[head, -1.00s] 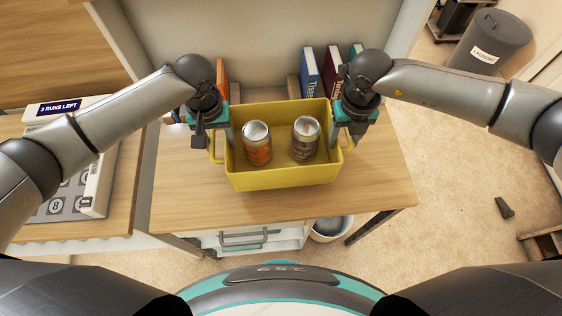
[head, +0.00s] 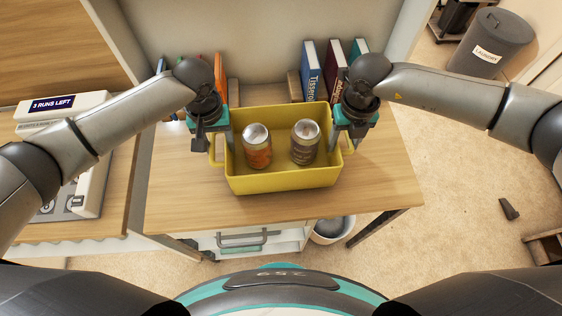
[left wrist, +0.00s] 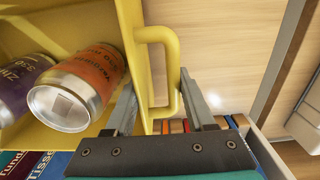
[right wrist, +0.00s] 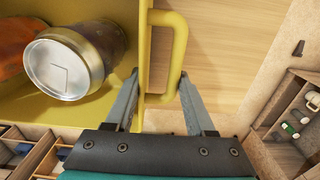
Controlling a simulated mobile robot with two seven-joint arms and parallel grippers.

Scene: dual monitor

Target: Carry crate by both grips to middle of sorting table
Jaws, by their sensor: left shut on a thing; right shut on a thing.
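The yellow crate (head: 285,181) is over the wooden table in front of me, roughly level. I cannot tell whether its base touches the tabletop. In the left wrist view, the fingers straddle the left grip (left wrist: 172,65). In the right wrist view, the fingers straddle the right grip (right wrist: 180,48). Both are shut on the grips.
The wooden table (head: 180,210) has bare top left, right and in front of the crate. Books (head: 312,75) stand along its back. A white device (head: 95,185) sits on another surface at left. A laundry bin (head: 488,52) stands on the floor at back right.

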